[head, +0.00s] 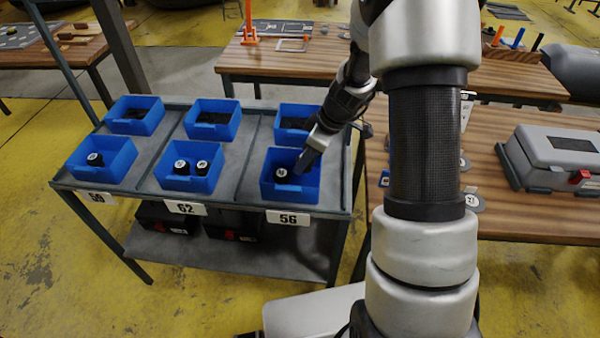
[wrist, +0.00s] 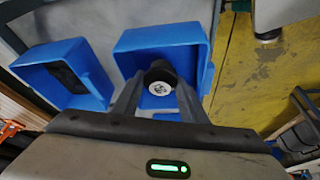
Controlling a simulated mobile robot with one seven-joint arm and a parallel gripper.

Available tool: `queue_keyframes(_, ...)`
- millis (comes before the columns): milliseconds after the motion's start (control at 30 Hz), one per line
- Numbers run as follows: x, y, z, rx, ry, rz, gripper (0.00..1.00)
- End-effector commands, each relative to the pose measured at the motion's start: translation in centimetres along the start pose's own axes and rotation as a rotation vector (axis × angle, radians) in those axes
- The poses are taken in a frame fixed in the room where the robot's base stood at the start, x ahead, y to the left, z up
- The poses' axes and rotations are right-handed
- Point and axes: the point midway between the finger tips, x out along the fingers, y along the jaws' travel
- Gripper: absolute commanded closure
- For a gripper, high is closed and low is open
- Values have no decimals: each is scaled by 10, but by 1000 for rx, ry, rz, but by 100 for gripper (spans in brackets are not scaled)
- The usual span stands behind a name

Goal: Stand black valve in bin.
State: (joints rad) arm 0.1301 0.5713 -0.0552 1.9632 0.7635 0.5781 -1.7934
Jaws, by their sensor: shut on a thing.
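The black valve (head: 281,173) has a pale round top and appears upright in the front right blue bin (head: 305,193), behind the label 56. My gripper (head: 298,166) reaches down into that bin. In the wrist view my gripper (wrist: 158,92) has its two fingers on either side of the black valve (wrist: 160,72), shut on it, with the blue bin (wrist: 150,38) around it. The valve's lower part is hidden, so I cannot tell whether it touches the bin floor.
The front left bin (head: 78,168) holds one black valve, and the front middle bin (head: 168,183) holds two. Back bins (head: 222,132) hold dark things. A wooden table (head: 530,220) with a grey case (head: 560,150) stands at the right.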

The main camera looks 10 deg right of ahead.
Motion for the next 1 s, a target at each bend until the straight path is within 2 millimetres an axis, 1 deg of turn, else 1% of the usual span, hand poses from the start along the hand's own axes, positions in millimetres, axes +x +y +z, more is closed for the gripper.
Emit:
queue_keyframes(33, 9, -1, 4, 2, -1, -2, 83)
queue_keyframes(233, 28, 0, 11, 1, 0, -1, 83)
queue_keyframes(433, 53, 0, 21, 2, 0, 0, 83)
queue_keyframes(500, 56, 0, 23, -1, 1, 0, 83)
queue_keyframes(733, 56, 0, 23, -1, 1, 1, 83)
queue_keyframes(933, 61, 0, 25, 0, 1, 2, 83)
queue_keyframes(967, 59, 0, 24, 0, 1, 1, 56)
queue_keyframes(1000, 59, 0, 24, 0, 1, 1, 49)
